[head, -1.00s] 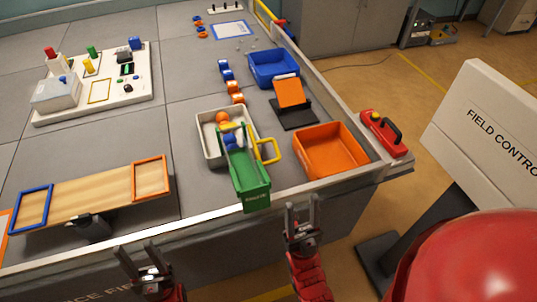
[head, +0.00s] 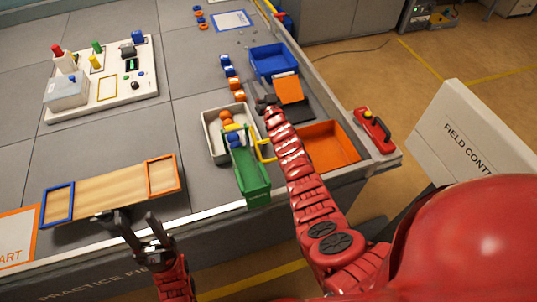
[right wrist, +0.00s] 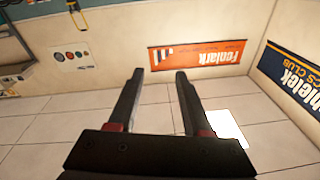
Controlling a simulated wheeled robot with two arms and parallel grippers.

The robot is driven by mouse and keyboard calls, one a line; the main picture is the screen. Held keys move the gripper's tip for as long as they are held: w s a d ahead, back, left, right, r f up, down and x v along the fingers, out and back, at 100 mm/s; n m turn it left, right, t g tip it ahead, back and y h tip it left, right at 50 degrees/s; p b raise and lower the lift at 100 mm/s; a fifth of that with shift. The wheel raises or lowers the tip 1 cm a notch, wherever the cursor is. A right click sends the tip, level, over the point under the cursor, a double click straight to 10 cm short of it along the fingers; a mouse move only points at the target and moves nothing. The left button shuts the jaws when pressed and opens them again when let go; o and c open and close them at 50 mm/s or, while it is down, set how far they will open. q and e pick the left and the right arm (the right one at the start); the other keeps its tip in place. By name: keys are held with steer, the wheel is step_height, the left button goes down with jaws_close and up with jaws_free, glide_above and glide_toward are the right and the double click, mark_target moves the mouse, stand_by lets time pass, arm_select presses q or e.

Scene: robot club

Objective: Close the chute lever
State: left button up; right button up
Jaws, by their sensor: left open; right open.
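The green chute (head: 253,180) slopes from a white bin (head: 212,153) toward the table's front edge. A yellow loop-shaped handle (head: 268,151), apparently the chute lever, sticks out to the right of the chute, partly hidden by my right arm. My right gripper (head: 267,101) is beyond the handle, above the table near the orange blocks. It is open and empty in the right wrist view (right wrist: 157,73), with the room's wall and floor ahead of it. My left gripper (head: 137,218) is open and empty at the front edge, below the tilting plank.
An orange tray (head: 335,146), a blue tray (head: 274,62) and an orange panel on a black base (head: 289,89) stand right of the chute. The wooden plank (head: 118,190) is at left.

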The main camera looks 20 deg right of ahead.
steer(key=w+d+m+g+h, duration=0.4)
steer(key=w+d+m, duration=0.1)
steer(key=d, duration=0.2)
steer(key=d+f+m+g+h, duration=0.1)
steer(key=d+m+g+h, duration=0.1)
steer(key=d, duration=0.1)
steer(key=m+g+y+p, duration=0.1)
steer(key=m+g+y, duration=0.3)
steer(key=m+g, duration=0.75)
glide_toward(269, 161)
steer(key=shift+n+g, duration=0.85)
steer(key=shift+n, duration=0.1)
steer(key=f, duration=0.2)
steer(key=w+f, duration=0.1)
steer(key=f, duration=0.1)
steer(key=w+f, duration=0.1)
steer(key=f, duration=0.1)
steer(key=shift+d+f, duration=0.15)
steer(key=shift+f+b, duration=0.5)
steer(key=shift+f, duration=0.35)
jaws_close()
